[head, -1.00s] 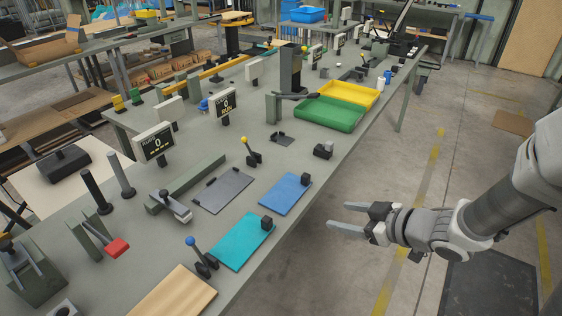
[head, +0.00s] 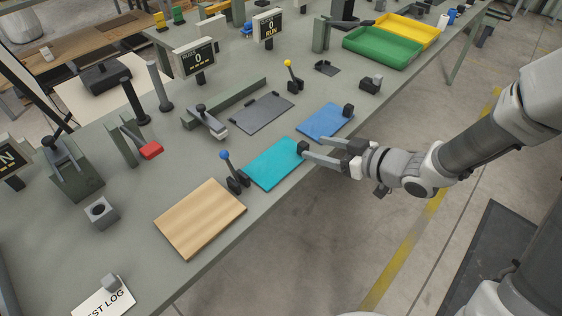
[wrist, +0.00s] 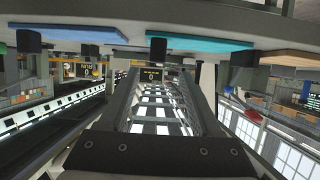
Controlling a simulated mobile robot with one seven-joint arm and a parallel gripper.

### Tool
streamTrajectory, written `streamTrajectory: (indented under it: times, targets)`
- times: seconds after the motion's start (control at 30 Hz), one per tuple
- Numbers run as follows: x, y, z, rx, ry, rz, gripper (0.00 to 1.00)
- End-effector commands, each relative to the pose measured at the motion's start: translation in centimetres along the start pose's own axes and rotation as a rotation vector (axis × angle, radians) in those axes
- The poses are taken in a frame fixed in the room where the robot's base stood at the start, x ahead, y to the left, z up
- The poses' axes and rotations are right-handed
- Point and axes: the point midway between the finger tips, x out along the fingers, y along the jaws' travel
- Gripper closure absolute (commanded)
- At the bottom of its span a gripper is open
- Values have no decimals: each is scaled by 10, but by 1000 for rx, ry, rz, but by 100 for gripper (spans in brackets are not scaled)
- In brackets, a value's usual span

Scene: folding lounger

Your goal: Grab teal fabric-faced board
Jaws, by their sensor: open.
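The teal board (head: 274,165) lies flat on the grey-green table near its front edge, with a small black block (head: 302,147) at its right end. My gripper (head: 313,149) is open and empty at the table edge, its two fingers pointing left toward that block. In the wrist view, the teal board (wrist: 205,45) shows edge-on near the top, and its black block (wrist: 157,50) appears beyond and between my fingers (wrist: 166,78). I cannot tell whether a finger touches the block.
A blue board (head: 325,122) lies just behind my gripper, a dark grey board (head: 262,113) farther back, and a wooden board (head: 200,218) nearer. A blue-knobbed lever (head: 232,172) stands at the teal board's left end. Open floor lies right of the table.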

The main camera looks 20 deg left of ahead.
Motion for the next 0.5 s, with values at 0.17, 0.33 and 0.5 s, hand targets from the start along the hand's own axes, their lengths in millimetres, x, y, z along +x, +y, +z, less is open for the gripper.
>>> streamTrajectory:
  times: [0.17,0.33,0.5]
  targets:
    - [16,1,8,0,1,-3,35]
    - [42,4,14,-1,1,-2,35]
    - [53,4,12,0,0,1,35]
